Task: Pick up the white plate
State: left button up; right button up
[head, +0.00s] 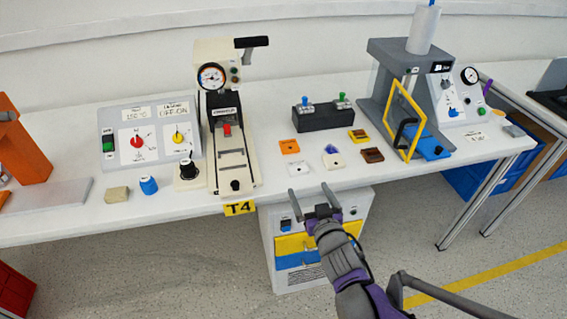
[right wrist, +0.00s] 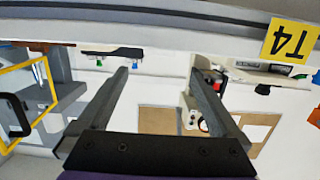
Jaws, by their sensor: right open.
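The white plate (head: 298,169) is a small flat square lying on the white table near its front edge, in the head view. My right gripper (head: 311,196) is open, with nothing seen between its fingers. It is in front of the table edge, just below and to the right of the white plate in the picture, apart from it. The right wrist view shows the two spread fingers (right wrist: 158,72) with the table edge and background beyond; I cannot make out the white plate there. My left gripper is not in view.
A tall press machine (head: 226,150) stands left. A yellow-framed machine (head: 380,85) stands right. A drawer cabinet (head: 283,262) is below.

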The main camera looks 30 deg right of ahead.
aim_at(299, 171)
jog(key=b+x, duration=0.1)
jog(key=x, duration=0.2)
jog(key=shift+w+d, duration=0.1)
jog(key=shift+w, duration=0.15)
jog(key=b+x, duration=0.2)
jog(key=x, duration=0.4)
jog(key=shift+w+d+f, duration=0.1)
jog(key=shift+w, duration=0.2)
jog(key=shift+s, duration=0.1)
jog(key=shift+c, duration=0.2)
jog(key=c, duration=1.3)
